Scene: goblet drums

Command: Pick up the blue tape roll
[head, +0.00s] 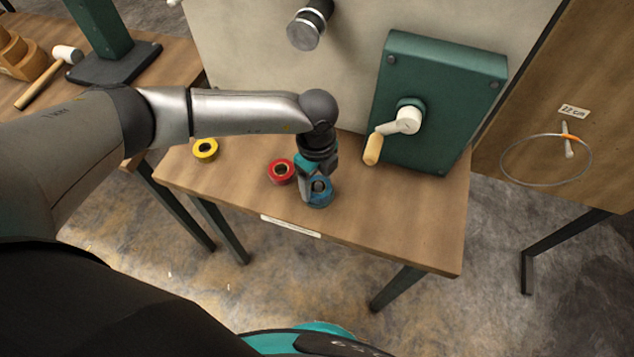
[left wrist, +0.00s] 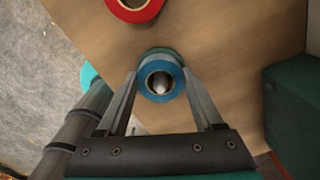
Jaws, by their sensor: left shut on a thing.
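The blue tape roll (head: 321,200) is on the wooden table near its front edge in the head view. In the left wrist view the blue tape roll (left wrist: 144,82) sits between the two fingers, which touch its sides. My left gripper (head: 313,194) points down and is shut on the roll; it also shows in the left wrist view (left wrist: 160,84). Part of the roll is hidden by the fingers in the head view. I cannot tell if the roll is raised off the table. My right gripper is not in view.
A red tape roll (head: 281,172) lies just left of the gripper and a yellow tape roll (head: 205,149) farther left. A green box with a crank (head: 440,100) stands at the back right of the table (head: 400,225). The front right tabletop is clear.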

